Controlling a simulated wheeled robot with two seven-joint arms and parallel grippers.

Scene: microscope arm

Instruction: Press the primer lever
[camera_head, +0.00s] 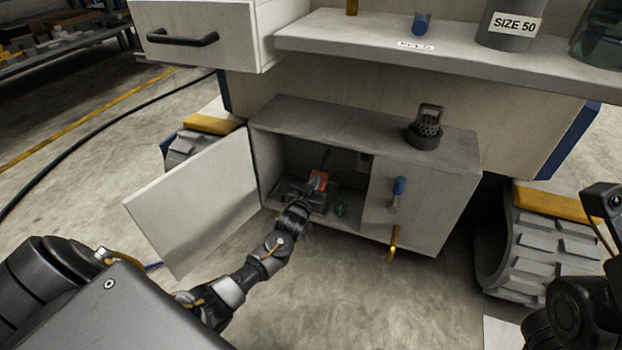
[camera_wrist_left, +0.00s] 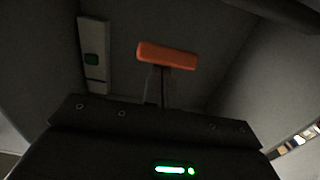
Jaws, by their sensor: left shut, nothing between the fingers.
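An orange-red lever (camera_head: 319,180) shows inside the open low cabinet (camera_head: 290,112). In the left wrist view the orange lever handle (camera_wrist_left: 168,55) stands just beyond my gripper body, on a thin dark stem. My left gripper (camera_head: 300,190) reaches into the cabinet and is right by the lever. It is shut with nothing between its fingers. Its fingertips are hard to make out in the dark, so I cannot tell whether it touches the lever. My right arm shows at the right edge, but its gripper is not in view.
The cabinet door (camera_head: 200,205) stands open to the left of my left arm. A green item (camera_head: 341,209) lies inside the cabinet. A blue-topped switch (camera_head: 399,187) and a brass handle (camera_head: 393,243) are on the right front panel. A dark perforated fitting (camera_head: 426,130) stands on top.

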